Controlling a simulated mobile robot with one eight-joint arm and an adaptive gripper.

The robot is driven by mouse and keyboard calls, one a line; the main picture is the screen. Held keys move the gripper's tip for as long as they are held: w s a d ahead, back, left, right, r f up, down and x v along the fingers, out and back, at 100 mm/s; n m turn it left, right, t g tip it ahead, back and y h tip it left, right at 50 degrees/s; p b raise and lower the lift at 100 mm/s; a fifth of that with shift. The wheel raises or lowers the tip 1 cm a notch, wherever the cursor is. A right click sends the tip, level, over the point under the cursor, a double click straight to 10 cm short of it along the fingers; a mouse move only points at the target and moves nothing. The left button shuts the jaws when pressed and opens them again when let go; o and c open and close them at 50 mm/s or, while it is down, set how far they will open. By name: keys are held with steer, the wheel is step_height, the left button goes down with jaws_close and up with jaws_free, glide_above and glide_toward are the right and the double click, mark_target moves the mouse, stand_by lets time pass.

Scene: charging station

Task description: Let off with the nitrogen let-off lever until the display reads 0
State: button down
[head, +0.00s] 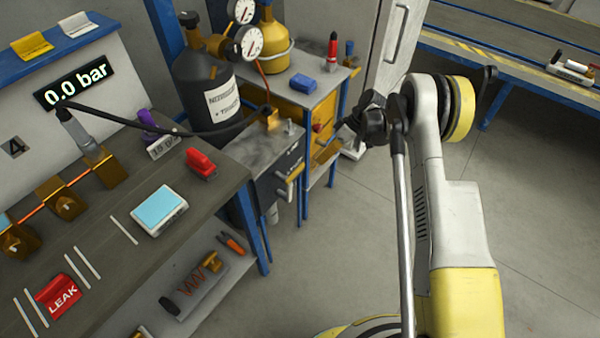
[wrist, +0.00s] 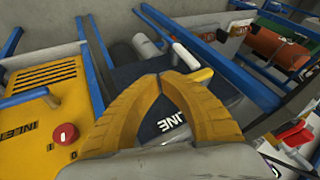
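The display (head: 76,81) on the left bench reads 0.0 bar. The black nitrogen bottle (head: 207,90) stands behind a dark cabinet marked LINE (head: 268,188). A lever with a yellow grip (head: 294,173) sticks out of that cabinet's front; I take it for the let-off lever. In the wrist view a yellow grip (wrist: 202,75) shows just right of my fingertips. My gripper (wrist: 162,77) has its yellow fingertips together, with nothing visible between them. I cannot tell whether it touches the lever.
A yellow cabinet with a red knob (wrist: 65,134) stands beside the dark one. Two pressure gauges (head: 249,42) sit above the bottle. The floor (head: 340,230) before the cabinets is clear.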

mark_target(289, 192)
steer(key=s+a+f+b, duration=0.4)
steer(key=a+f+b, duration=0.1)
steer(key=a+f, duration=0.2)
steer(key=shift+s+a+f+b, duration=0.2)
steer(key=shift+s+a+b, duration=0.15)
steer(key=shift+a, duration=0.3)
steer(key=shift+s+a+r+t+h+p, duration=0.2)
steer(key=shift+s+a+t+h+p, duration=0.2)
steer(key=shift+s+t, duration=0.2)
steer(key=shift+a, duration=0.1)
steer(key=shift+r, duration=0.15)
